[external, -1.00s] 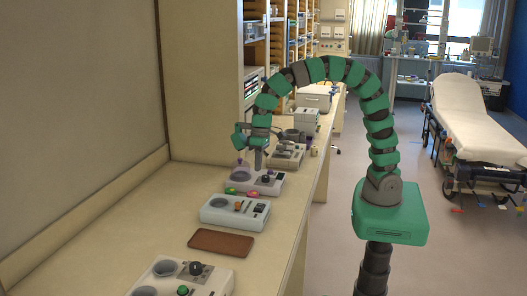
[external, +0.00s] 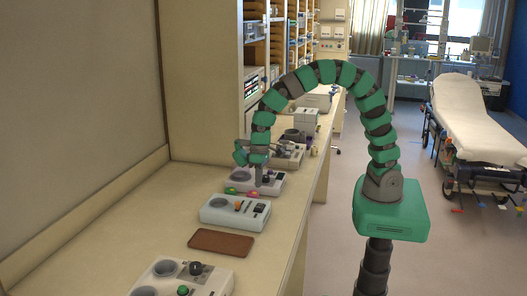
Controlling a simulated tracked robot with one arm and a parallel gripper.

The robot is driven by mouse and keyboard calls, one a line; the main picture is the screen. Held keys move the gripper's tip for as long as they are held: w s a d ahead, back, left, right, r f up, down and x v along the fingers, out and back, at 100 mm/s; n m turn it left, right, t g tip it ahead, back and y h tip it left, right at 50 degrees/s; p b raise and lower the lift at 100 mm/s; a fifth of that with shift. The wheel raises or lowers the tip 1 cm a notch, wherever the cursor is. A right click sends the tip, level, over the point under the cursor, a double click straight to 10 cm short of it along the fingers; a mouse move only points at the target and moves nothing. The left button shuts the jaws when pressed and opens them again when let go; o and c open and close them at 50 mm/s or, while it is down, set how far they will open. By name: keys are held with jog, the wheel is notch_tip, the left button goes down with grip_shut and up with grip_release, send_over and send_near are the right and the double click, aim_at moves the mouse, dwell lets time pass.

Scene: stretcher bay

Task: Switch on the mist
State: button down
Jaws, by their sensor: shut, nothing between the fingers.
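Several small box-shaped devices with knobs, buttons and round recesses stand in a row along the counter (external: 130,215). I cannot tell from markings which one makes mist. My gripper (external: 258,183) points down, shut and empty, over the pale device (external: 272,187) in the middle of the row. Its tip is at or just above that device's top; contact is unclear.
A grey device (external: 291,156) stands behind. The counter's left side is clear. Shelves rise behind; a stretcher (external: 468,120) stands right.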

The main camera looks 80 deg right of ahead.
aim_at(258, 208)
jog(key=f, duration=0.2)
jog(key=a+f+p, duration=0.1)
jog(key=f, duration=0.5)
jog(key=shift+a+f, duration=0.1)
jog(key=shift+a, duration=0.05)
jog(key=shift+a+f+h, duration=0.1)
jog(key=shift+f+h, duration=0.05)
jog(key=shift+h, duration=0.15)
jog(key=shift+d+r, duration=0.3)
jog(key=shift+d, duration=0.5)
notch_tip(258, 208, up, 14)
jog(key=a+b, duration=0.1)
jog(key=a, duration=0.1)
jog(key=shift+f, duration=0.15)
dwell(0.4)
jog(key=shift+a, duration=0.1)
